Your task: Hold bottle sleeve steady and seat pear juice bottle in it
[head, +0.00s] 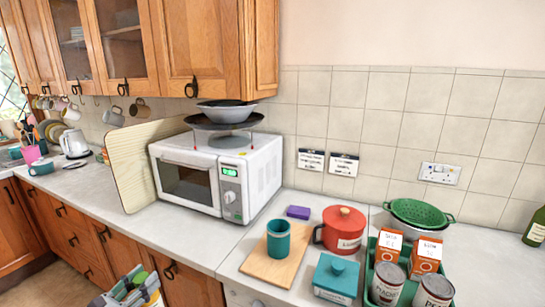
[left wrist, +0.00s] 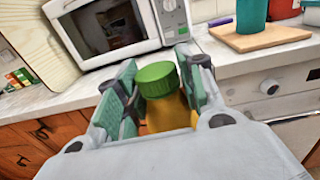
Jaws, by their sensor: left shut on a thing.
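The bottle sleeve is likely the teal open-topped cylinder (head: 278,243), standing upright on a wooden board (head: 262,266); its lower part also shows in the left wrist view (left wrist: 252,16). My left gripper (head: 132,288) is at the bottom left of the head view, in front of the counter and well left of the sleeve. In the left wrist view its green-padded fingers are shut on the pear juice bottle (left wrist: 157,82), which has a green cap and yellow body. The bottle's lower part is hidden. My right gripper is not in view.
A microwave (head: 215,175) with pans on top stands behind left of the board. A red pot (head: 340,232), a teal lidded box (head: 336,277), a purple block (head: 298,212) and a green tray of cans and cartons (head: 368,285) crowd the right. Counter left of the board is clear.

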